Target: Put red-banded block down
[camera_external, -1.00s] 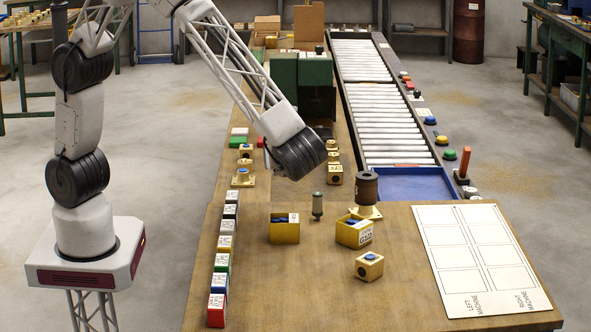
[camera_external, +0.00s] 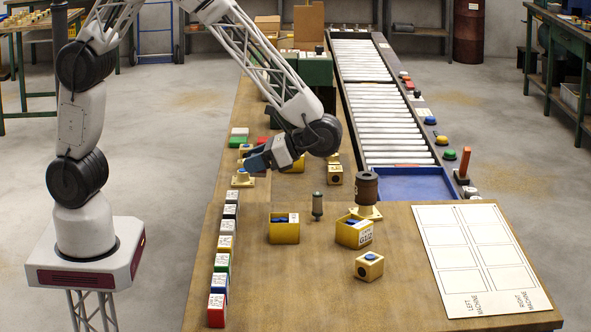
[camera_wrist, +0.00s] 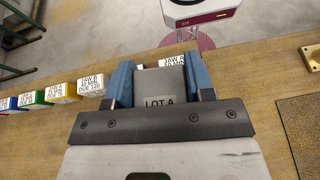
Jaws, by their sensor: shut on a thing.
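My gripper (camera_external: 258,160) is over the left edge of the bench, with its blue jaws pointing left. In the wrist view the jaws (camera_wrist: 160,84) are shut on a grey-faced block (camera_wrist: 160,84) with a "LOT A" label. No red band shows on the held block from this side, and the external view does not show it clearly. A block with a red side (camera_external: 216,312) stands at the front end of the row along the bench's left edge.
Several colour-banded blocks (camera_external: 222,262) line the left edge; part of the row shows in the wrist view (camera_wrist: 60,92). The front bench has free room.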

